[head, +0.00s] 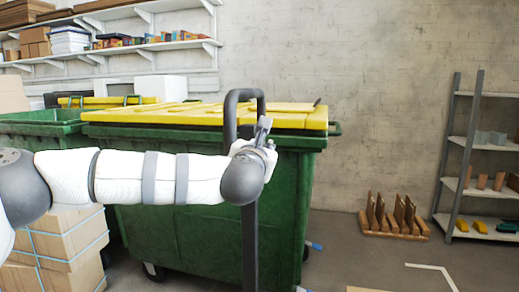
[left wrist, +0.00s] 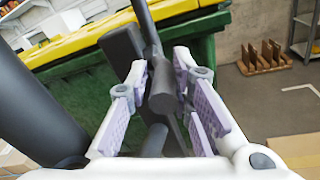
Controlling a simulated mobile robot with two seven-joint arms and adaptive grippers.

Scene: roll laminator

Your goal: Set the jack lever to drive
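The dark grey jack handle (head: 231,115) stands upright in front of the green bin in the head view, with a loop grip on top and a post (head: 250,250) below. My left gripper (head: 264,133) is at the handle, just under the loop, and my wrist hides part of it. In the left wrist view, the left gripper (left wrist: 168,95) has its two padded fingers spread apart. A dark part of the jack's handle (left wrist: 162,92) lies between them; I cannot tell whether it touches either pad. The lever is not clearly distinguishable from the handle. My right gripper is out of view.
A green bin with a yellow lid (head: 200,225) stands close behind the handle. Stacked cardboard boxes (head: 65,240) are at the lower left. A wooden rack (head: 393,218) and a shelf unit (head: 462,170) stand at the right. Floor between is mostly clear.

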